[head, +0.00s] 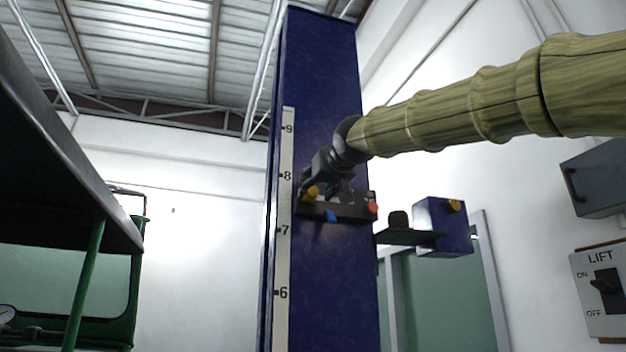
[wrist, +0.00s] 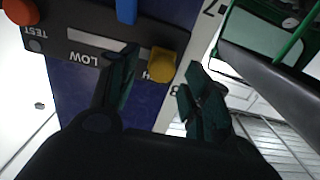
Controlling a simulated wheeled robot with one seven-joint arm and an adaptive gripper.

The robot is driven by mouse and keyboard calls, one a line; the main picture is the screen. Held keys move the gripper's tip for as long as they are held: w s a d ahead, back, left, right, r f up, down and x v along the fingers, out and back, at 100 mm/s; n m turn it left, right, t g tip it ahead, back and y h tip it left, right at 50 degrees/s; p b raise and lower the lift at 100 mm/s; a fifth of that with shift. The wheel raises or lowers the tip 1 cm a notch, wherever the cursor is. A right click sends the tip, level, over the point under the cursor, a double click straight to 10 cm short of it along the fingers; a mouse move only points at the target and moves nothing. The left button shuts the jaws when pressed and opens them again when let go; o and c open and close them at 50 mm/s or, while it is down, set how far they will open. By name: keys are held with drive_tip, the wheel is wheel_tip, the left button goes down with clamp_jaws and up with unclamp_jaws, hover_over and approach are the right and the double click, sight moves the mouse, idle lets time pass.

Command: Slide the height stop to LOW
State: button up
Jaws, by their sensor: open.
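The height stop appears to be the yellow knob (wrist: 161,66) on a dark panel (wrist: 75,22) fixed to the blue column. In the wrist view the panel's lettering is upside down. The knob sits by a partly hidden label starting with H, at the end of a pale slot away from LOW. In the head view the knob (head: 312,192) is at the panel's left end. My gripper (wrist: 160,82) is open, one finger on each side of the knob's line, and the left finger covers part of the panel. Contact with the knob cannot be told. My gripper also shows in the head view (head: 318,185).
The panel carries a red button (head: 373,208) marked TEST and a blue tab (head: 332,216). A number scale (head: 284,240) runs up the column (head: 320,70). A blue box (head: 442,228) stands to the right, a LIFT switch (head: 606,286) farther right, a green rickshaw (head: 85,270) at left.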

drive_tip(key=shift+w+a+r+p, duration=0.2)
drive_tip(key=shift+w+a+p, duration=0.15)
drive_tip(key=shift+p, duration=0.15)
drive_tip(key=shift+w+d+f+p, duration=0.1)
drive_tip(key=shift+w+f+p, duration=0.05)
drive_tip(key=shift+w+p, duration=0.2)
clamp_jaws()
